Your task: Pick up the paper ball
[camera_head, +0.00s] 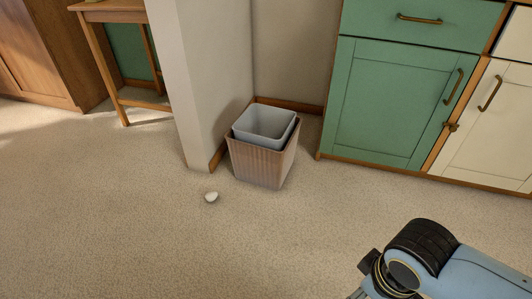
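A small white paper ball (211,197) lies on the beige carpet, just in front of and to the left of a waste bin. Part of my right arm shows at the bottom right, well to the right of the ball and apart from it. The arm's lower end is cut off by the bottom edge, so its fingertips are not seen. My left gripper is not in view.
The ribbed brown bin (262,162) with a grey liner (264,124) stands against the wall corner (188,90). Green and cream cabinets (398,100) stand at the right. A wooden stool (116,60) is at the upper left. The carpet (100,220) at left and front is clear.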

